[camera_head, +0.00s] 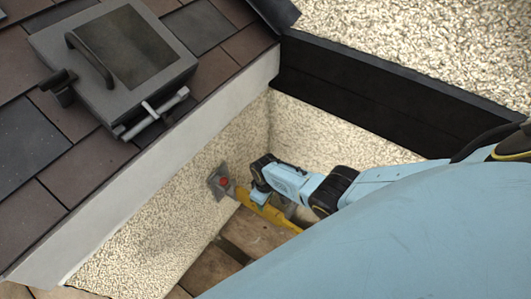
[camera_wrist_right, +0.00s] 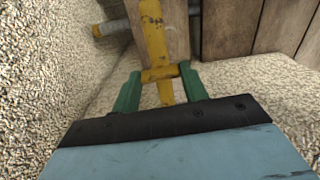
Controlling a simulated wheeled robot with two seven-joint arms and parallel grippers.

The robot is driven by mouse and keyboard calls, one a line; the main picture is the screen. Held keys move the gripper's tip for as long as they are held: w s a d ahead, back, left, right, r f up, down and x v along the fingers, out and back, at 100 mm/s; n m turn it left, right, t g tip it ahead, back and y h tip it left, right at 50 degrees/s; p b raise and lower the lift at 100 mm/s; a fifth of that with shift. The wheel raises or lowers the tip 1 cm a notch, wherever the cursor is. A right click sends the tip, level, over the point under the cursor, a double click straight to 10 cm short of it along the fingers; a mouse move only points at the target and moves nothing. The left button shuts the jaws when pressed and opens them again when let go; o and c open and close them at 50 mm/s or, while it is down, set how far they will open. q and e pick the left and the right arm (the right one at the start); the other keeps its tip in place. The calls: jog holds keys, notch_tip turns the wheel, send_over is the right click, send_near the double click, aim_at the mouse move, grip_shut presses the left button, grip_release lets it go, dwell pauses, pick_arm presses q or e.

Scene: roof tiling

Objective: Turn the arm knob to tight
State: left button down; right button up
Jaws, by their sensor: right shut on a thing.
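My right gripper (camera_head: 260,198) reaches down to this yellow arm. In the right wrist view, the green fingers of my right gripper (camera_wrist_right: 160,80) stand on both sides of a short yellow crosspiece (camera_wrist_right: 160,74) on the yellow arm (camera_wrist_right: 154,35) and are shut on it. I cannot tell whether this crosspiece is the arm knob, and no tight mark is readable. My left gripper is not in view.
A rough pebbled wall (camera_head: 165,215) stands close to the left of my right gripper. Wooden boards (camera_head: 250,235) lie below. A grey roof hatch (camera_head: 65,50) with a black handle sits on the tiled roof.

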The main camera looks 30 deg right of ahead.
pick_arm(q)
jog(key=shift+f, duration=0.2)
pick_arm(e)
jog(key=shift+a+m, duration=0.1)
jog(key=shift+m, duration=0.2)
jog(key=o, duration=0.9)
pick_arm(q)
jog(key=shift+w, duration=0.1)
pick_arm(e)
jog(key=shift+o, duration=0.4)
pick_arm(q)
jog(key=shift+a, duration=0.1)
